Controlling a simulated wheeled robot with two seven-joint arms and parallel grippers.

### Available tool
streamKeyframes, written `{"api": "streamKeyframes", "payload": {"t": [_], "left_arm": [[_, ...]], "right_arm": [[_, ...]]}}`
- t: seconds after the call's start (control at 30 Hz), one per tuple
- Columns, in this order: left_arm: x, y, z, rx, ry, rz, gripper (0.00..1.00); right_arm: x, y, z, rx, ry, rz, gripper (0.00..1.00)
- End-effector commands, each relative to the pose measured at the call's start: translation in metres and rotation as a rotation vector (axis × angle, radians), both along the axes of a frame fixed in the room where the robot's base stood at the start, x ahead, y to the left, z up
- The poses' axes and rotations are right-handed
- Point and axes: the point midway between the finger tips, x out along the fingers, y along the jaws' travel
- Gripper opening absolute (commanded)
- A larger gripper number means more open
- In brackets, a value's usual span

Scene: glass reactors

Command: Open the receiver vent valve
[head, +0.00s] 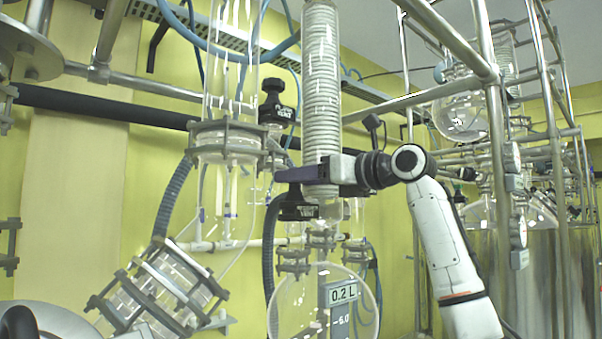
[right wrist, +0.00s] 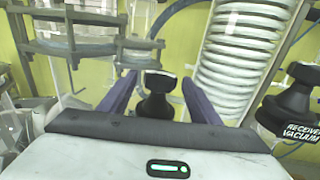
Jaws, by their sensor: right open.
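A black valve knob (right wrist: 157,95) stands between the fingers of my right gripper in the right wrist view. No label can be read on it, so I cannot tell for sure that it is the receiver vent valve. My right gripper (right wrist: 158,90) is open, with one purple finger on either side of the knob; I cannot tell whether they touch it. In the head view the right gripper (head: 284,175) reaches in from the right, in front of the coiled condenser. A black valve part (head: 298,208) shows just below it, partly covered. My left gripper is not in view.
A knob labelled receiver vacuum (right wrist: 290,100) is at the right of the wrist view. The coiled condenser (head: 321,80), a clamped glass flange (head: 226,142) and another black knob (head: 272,88) crowd the space. A round flask (head: 290,305) hangs below. Metal rails (head: 425,95) stand at right.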

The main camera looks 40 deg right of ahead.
Motion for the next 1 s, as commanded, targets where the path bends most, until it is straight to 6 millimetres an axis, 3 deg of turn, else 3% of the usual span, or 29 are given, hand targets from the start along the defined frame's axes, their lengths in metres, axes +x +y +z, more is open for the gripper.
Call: {"api": "streamKeyframes", "payload": {"t": [0.23,0.5,0.8,1.0], "left_arm": [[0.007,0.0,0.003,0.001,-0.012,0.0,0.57],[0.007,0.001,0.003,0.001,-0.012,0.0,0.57],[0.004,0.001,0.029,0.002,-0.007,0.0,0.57],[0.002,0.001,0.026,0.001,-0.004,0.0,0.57]], "right_arm": [[0.001,0.0,-0.001,0.001,0.0,0.0,0.57],[0.001,0.0,0.0,0.0,0.0,0.0,0.16],[0.003,-0.005,0.005,0.011,0.007,0.159,0.16],[0.004,-0.008,0.002,0.01,0.002,0.298,0.16]]}}
